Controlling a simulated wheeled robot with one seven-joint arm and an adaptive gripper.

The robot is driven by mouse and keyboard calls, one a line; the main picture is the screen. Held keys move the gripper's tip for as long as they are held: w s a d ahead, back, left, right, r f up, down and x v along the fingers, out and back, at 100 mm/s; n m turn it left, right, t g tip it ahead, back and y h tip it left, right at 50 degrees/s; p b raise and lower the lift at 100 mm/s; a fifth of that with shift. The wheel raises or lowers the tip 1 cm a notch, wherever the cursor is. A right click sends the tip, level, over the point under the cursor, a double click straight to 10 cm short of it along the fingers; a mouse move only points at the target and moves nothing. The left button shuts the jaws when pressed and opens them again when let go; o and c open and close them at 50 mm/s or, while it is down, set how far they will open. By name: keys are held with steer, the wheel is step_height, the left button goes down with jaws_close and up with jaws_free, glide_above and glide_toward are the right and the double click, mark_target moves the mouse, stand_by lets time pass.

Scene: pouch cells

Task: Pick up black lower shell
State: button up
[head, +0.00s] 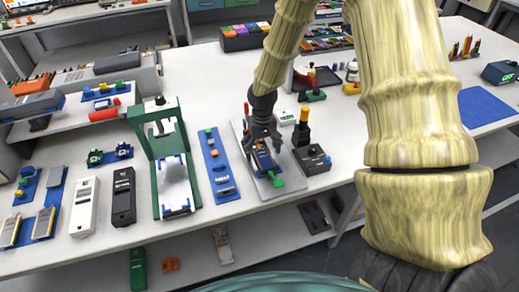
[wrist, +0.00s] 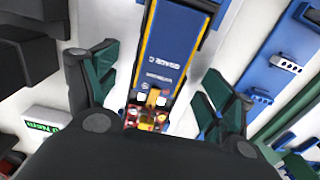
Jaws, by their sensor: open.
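A long black shell-like casing (head: 123,197) lies on the white table, between a white casing (head: 84,206) and the green press frame; I cannot tell for certain that it is the lower shell. My gripper (head: 262,146) is well to its right, above a fixture. In the wrist view my gripper (wrist: 158,88) is open, its fingers on either side of a dark blue, yellow-edged pouch cell (wrist: 170,45) with lettering and a small circuit piece (wrist: 148,112) at its near end. I cannot tell whether the fingers touch it. The black casing is not seen in the wrist view.
A green press frame (head: 158,150) stands beside the black casing. A blue rail (head: 212,150) with small parts lies between it and the grey fixture plate (head: 272,195). A black box (head: 312,160) stands right of the fixture. Bare table shows along the front edge.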

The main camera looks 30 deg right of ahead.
steer(key=shift+f, duration=0.5)
steer(key=c, duration=1.1)
steer(key=shift+r, duration=0.2)
steer(key=shift+r+b, duration=0.75)
steer(key=shift+r, duration=4.1)
steer(key=shift+s, duration=0.1)
